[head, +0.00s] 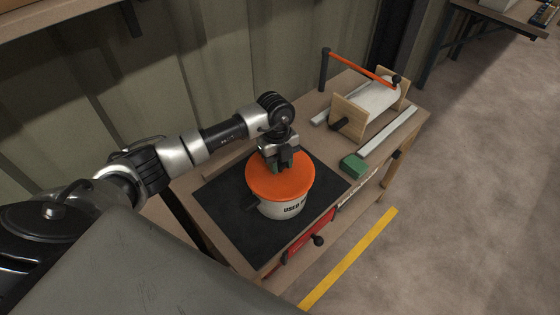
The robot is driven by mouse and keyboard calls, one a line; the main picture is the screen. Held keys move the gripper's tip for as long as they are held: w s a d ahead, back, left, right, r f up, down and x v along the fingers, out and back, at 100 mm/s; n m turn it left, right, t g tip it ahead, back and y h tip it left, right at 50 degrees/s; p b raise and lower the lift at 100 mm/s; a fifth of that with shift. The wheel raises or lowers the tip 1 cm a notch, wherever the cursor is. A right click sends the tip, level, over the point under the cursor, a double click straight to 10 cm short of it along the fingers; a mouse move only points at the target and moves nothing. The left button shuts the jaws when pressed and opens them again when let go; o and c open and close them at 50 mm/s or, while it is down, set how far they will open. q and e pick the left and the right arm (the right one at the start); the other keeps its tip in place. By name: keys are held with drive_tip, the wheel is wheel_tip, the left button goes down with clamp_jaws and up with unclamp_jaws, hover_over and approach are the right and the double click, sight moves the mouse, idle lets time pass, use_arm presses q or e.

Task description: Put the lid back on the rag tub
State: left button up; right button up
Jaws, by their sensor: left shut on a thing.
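The rag tub (284,207) is a pale round pot with dark lettering on its front and a dark handle at its left. It stands on a black mat (232,222) on the workbench. The orange lid (285,185) is over the tub's mouth and looks about level. I cannot tell whether it is fully seated or slightly above the rim. My left gripper (281,164) points down at the lid's far half and is shut on the lid, with the gripped part hidden by the fingers. My right gripper is not in view.
A green block (353,165) lies right of the mat. Behind it stands a wooden holder (349,117) with a white roll (377,97) and an orange bar (356,67). A pale strip (388,130) lies along the right. A red drawer (307,242) with a dark knob is below the bench's front edge.

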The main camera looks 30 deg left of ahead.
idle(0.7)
use_arm(q)
drive_tip(key=o, duration=1.5)
drive_tip(key=shift+f, duration=0.1)
drive_tip(key=shift+r+p, duration=3.05)
drive_tip(key=shift+r, duration=0.5)
drive_tip(key=shift+c, duration=0.5)
clamp_jaws()
